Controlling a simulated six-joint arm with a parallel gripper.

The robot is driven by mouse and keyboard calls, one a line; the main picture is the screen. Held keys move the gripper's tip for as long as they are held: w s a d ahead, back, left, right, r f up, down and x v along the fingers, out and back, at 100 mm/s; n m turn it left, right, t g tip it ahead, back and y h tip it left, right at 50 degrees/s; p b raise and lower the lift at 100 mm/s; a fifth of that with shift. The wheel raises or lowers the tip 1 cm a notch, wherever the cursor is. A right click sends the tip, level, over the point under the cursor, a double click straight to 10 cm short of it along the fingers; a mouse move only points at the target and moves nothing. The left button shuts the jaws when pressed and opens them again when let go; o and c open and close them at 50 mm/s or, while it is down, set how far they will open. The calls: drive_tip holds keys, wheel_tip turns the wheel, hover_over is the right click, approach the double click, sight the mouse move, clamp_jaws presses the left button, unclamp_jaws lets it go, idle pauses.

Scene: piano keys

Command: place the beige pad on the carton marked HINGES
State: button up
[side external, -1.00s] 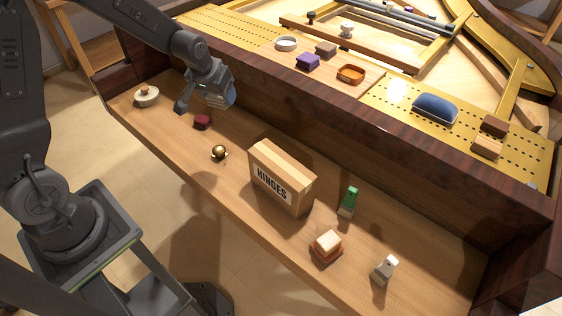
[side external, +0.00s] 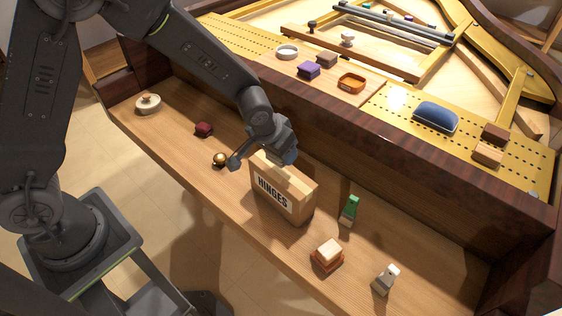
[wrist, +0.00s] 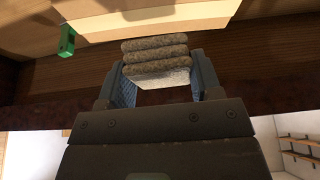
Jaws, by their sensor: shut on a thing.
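The carton marked HINGES (side external: 284,190) stands upright on the wooden keybed shelf, its label facing the camera. My gripper (side external: 262,160) is at the carton's left end, over or just behind its top edge; the height gap cannot be told. In the wrist view my gripper (wrist: 158,85) is shut on a layered, fuzzy grey-brown pad (wrist: 155,50) with a paler face, apparently the beige pad in shade.
A green-topped block (side external: 350,210), a cream-topped stack (side external: 328,254) and a grey-white piece (side external: 385,279) stand right. The dark wood rail (side external: 400,150) rises behind.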

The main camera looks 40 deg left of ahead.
sight(281, 172)
drive_tip(key=shift+d+f, duration=0.2)
drive_tip(key=shift+w+f, duration=0.1)
drive_tip(key=shift+f, duration=1.85)
drive_tip(key=shift+f, duration=0.1)
drive_tip(key=o, duration=0.9)
